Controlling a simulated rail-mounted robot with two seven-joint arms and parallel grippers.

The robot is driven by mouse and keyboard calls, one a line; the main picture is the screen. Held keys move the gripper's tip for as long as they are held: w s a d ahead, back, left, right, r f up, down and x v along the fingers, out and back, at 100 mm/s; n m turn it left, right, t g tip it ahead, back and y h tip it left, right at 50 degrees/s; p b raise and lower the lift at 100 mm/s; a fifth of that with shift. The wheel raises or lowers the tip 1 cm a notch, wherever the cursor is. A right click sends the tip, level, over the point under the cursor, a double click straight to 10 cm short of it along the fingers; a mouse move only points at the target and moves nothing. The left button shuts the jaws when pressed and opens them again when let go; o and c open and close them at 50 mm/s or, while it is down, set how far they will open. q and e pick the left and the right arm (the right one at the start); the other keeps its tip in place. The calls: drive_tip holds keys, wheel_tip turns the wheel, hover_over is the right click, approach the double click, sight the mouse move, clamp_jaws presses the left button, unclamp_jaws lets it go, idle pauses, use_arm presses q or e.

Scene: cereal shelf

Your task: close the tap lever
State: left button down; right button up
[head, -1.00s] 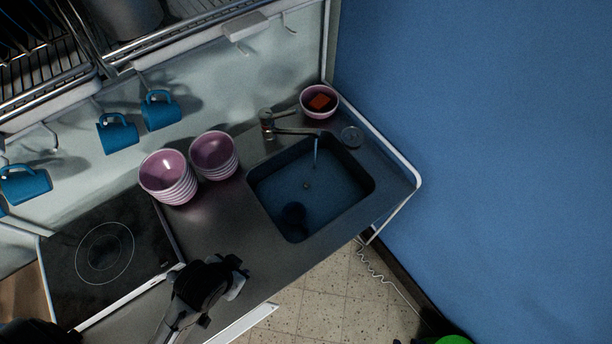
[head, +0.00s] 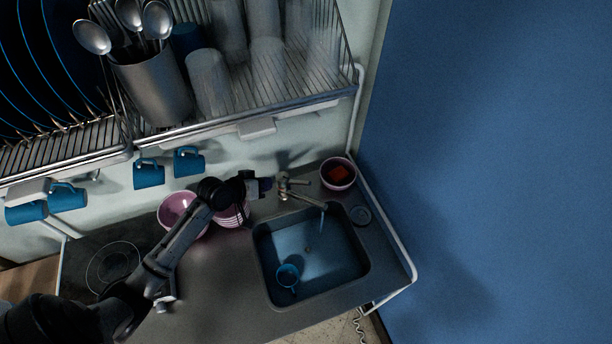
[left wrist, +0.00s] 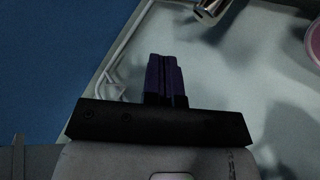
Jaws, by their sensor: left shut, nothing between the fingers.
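The metal tap (head: 284,187) stands behind the sink (head: 262,262), with its spout (head: 308,199) reaching over the basin. A thin stream of water (head: 322,222) falls from the spout. The small lever (head: 299,182) appears to point right from the top of the tap body. My left gripper (head: 266,185) is just left of the tap body; I cannot tell whether they touch. Its dark purple fingers (left wrist: 166,80) are shut and empty in the left wrist view. A chrome tap part (left wrist: 211,9) shows there at the top edge, apart from the fingertips. My right gripper is out of view.
Pink bowls (head: 174,207) stand under and beside my left arm. A bowl with a red item (head: 338,174) is right of the tap. A blue mug (head: 288,275) lies in the sink. A dish rack (head: 225,119) and hanging blue mugs (head: 148,174) are above.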

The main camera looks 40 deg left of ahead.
use_arm(q)
drive_tip(key=n+t+p, duration=0.1)
hover_over(297, 182)
drive_tip(key=s+a, duration=0.2)
drive_tip(key=s, duration=0.1)
wheel_tip(297, 182, down, 3)
drive_tip(key=d+f, duration=0.1)
drive_tip(key=w+f, duration=0.1)
drive_tip(key=d+f, duration=0.1)
drive_tip(key=shift+w+d+f, duration=0.3)
drive_tip(key=shift+f, duration=0.1)
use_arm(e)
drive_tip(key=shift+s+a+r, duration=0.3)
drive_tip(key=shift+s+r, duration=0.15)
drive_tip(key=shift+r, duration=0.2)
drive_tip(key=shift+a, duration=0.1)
